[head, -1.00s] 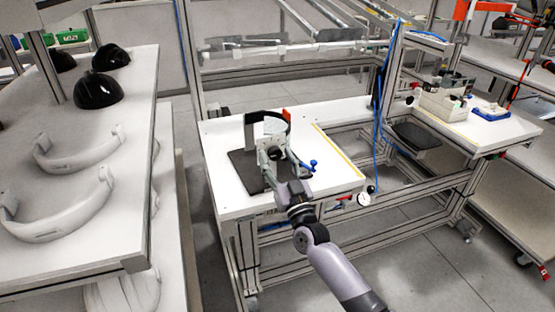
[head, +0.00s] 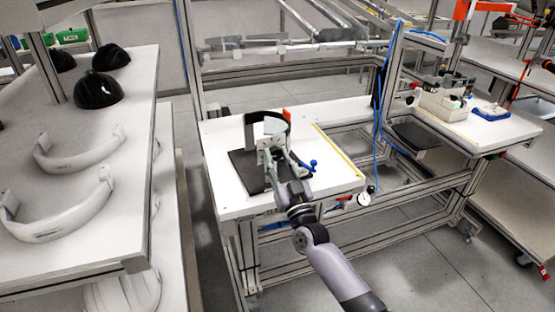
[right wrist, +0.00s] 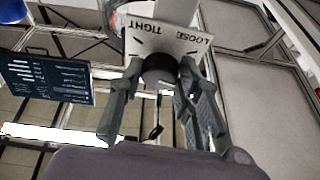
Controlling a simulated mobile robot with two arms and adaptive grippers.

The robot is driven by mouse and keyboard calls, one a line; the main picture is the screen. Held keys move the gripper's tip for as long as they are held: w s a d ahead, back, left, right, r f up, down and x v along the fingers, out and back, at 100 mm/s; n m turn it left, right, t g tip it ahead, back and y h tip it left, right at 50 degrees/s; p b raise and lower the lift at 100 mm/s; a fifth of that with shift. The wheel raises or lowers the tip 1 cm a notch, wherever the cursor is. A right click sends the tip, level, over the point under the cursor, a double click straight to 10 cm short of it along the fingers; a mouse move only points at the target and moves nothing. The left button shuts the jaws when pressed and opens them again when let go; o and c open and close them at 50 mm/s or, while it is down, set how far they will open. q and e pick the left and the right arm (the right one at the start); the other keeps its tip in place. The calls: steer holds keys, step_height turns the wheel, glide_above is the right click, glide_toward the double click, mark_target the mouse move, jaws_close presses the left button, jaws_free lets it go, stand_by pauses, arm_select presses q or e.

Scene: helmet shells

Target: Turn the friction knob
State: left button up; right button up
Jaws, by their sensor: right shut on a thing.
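The friction knob (right wrist: 159,67) is black and round in the right wrist view. It sits at the lower edge of a pale plate (right wrist: 172,42) lettered TIGHT and LOOSE. My right gripper (right wrist: 161,78) has one finger on each side of the knob and is shut on it. In the head view this gripper (head: 273,163) is at the front of an upright fixture (head: 268,127) with a dark curved band, on a dark base plate (head: 241,166). The gripper hides the knob there. My left gripper is not in view.
The fixture stands on a white workbench (head: 222,140) with a blue-handled part (head: 312,164) just right of the gripper. A shelf (head: 115,190) at left holds black helmet shells (head: 98,90) and pale curved parts. A dark sign (right wrist: 45,78) shows in the wrist view.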

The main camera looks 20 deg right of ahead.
steer(key=m+h+p, duration=0.2)
steer(key=m, duration=0.1)
steer(key=m+h+p, duration=0.1)
steer(key=m, duration=0.3)
steer(key=shift+a+r+g+h+p, duration=0.2)
steer(key=shift+g+h+p, duration=0.1)
steer(key=shift+h+p, duration=0.1)
steer(key=shift+f+m+g+h+p, duration=0.15)
steer(key=shift+m+h+p, duration=0.3)
steer(key=shift+m, duration=0.5)
steer(key=shift+r+m+g+h+p, duration=0.1)
steer(key=shift+m+g+h+p, duration=0.25)
steer(key=shift+m, duration=0.6)
steer(key=shift+f, duration=0.1)
steer(key=o, duration=1.1)
steer(key=shift+o, duration=0.2)
steer(key=shift+s, duration=0.25)
steer(key=v, duration=1.1)
steer(key=shift+s, duration=0.25)
